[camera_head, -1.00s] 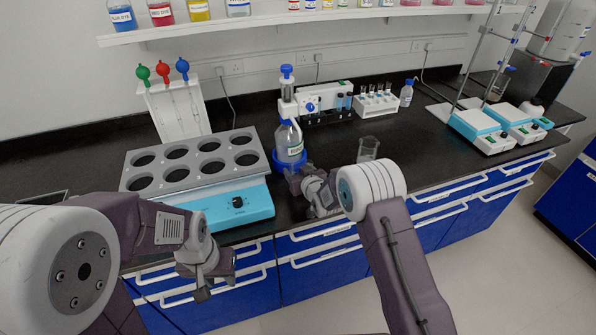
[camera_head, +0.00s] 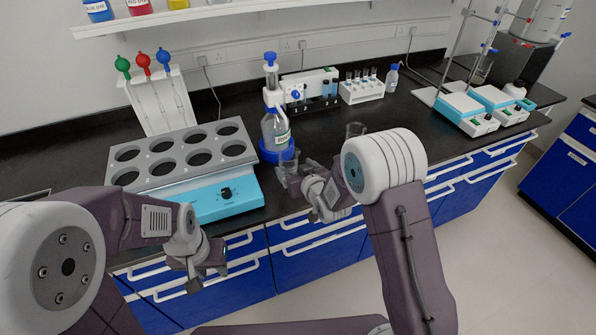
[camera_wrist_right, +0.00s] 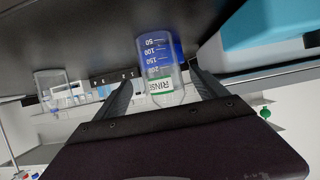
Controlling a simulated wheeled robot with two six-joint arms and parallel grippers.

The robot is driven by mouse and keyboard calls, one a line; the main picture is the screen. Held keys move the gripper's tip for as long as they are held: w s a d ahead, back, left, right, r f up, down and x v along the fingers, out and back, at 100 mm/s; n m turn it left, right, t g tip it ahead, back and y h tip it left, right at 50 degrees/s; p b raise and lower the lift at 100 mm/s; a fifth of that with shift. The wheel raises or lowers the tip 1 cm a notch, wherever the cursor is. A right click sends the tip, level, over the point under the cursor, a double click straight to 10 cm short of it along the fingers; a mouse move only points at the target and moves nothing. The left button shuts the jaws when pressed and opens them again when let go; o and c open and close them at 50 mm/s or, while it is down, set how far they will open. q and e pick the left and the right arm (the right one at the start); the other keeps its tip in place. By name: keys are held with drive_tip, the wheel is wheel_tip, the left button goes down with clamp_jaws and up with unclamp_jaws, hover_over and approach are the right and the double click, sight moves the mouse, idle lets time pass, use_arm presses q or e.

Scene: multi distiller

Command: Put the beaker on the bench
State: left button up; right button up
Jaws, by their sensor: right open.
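A clear glass beaker (camera_head: 288,163) stands upright near the bench's front edge, just in front of the blue base of the rinse bottle (camera_head: 275,130). In the right wrist view the beaker (camera_wrist_right: 160,52) is between the two fingers of my right gripper (camera_wrist_right: 163,82), with gaps at its sides; its bottom appears to rest on the bench. My right gripper (camera_head: 298,182) is open. The rinse bottle's label shows through the glass. My left gripper (camera_head: 207,278) hangs in front of the drawers, away from the beaker; its jaw gap is unclear. The black bench (camera_head: 325,150) runs behind both.
A second clear beaker (camera_head: 355,130) stands farther right on the bench. A grey rack with round holes (camera_head: 180,155) on a blue-fronted unit (camera_head: 227,193) lies left. Tube racks (camera_head: 362,90) and stirrers (camera_head: 468,114) stand farther back and right. Bench between the second beaker and stirrers is clear.

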drive_tip(key=shift+v, duration=1.3)
drive_tip(key=shift+d, duration=0.1)
drive_tip(key=s+d+f+m+g+h, duration=0.1)
drive_tip(key=s+d+g, duration=0.3)
drive_tip(key=s, duration=0.5)
drive_tip(key=s+d+f+m+g+h, duration=0.1)
drive_tip(key=s+d+g, duration=0.3)
drive_tip(key=s, duration=0.5)
drive_tip(key=s+d+f+m+g+h, duration=0.1)
drive_tip(key=s+d+f+g+h, duration=0.1)
drive_tip(key=s+d, duration=0.3)
drive_tip(key=s+g, duration=0.1)
drive_tip(key=s, duration=0.2)
drive_tip(key=shift+s+m+g, duration=0.4)
wheel_tip(320, 180, up, 2)
drive_tip(key=shift+r+p, duration=0.2)
drive_tip(key=shift+p, duration=1.05)
